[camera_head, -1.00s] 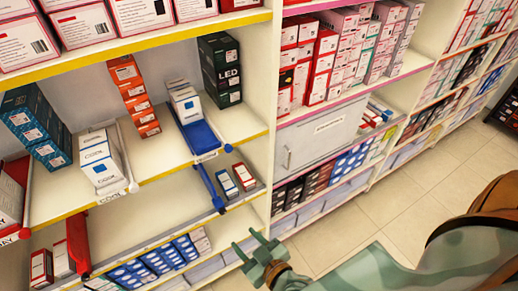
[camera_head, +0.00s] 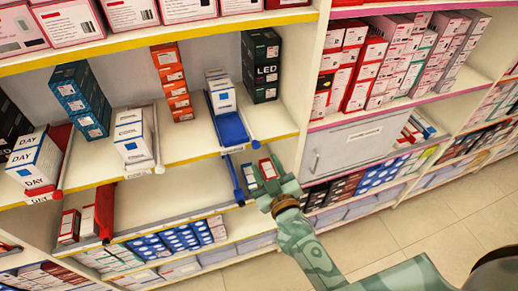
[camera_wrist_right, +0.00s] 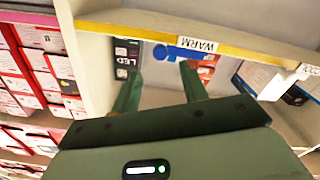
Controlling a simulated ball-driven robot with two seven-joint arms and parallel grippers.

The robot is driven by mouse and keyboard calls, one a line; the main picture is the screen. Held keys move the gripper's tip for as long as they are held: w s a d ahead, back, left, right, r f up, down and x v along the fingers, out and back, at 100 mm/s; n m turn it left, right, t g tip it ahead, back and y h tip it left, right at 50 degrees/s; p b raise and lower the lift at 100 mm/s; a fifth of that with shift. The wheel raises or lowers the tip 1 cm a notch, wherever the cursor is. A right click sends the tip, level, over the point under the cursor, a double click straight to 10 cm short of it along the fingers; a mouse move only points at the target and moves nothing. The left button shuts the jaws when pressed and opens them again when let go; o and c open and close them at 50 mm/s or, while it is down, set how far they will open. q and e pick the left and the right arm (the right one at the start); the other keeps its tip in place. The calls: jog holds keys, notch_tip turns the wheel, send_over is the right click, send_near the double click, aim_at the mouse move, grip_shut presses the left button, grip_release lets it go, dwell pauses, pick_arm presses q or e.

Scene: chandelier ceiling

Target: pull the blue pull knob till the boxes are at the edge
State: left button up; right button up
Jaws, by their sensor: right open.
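The blue pull knob (camera_head: 231,129) is at the front of a pusher track on the middle shelf, near the yellow shelf edge. White boxes (camera_head: 222,98) stand on the track behind it, set back from the edge. My right gripper (camera_head: 267,180) is open and empty, in front of the shelf, below and right of the knob in the head view. My left gripper is not in view.
Orange boxes (camera_head: 172,85) and dark LED boxes (camera_head: 262,62) flank the track. White boxes (camera_head: 131,138) stand on another track to the left. A lower blue part (camera_head: 236,182) and small boxes (camera_head: 268,168) are near my gripper. A grey cabinet door (camera_head: 348,147) is at right.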

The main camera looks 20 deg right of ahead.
aim_at(257, 147)
jog(key=w, duration=0.6)
jog(key=shift+w+a, duration=0.1)
jog(key=shift+w, duration=0.15)
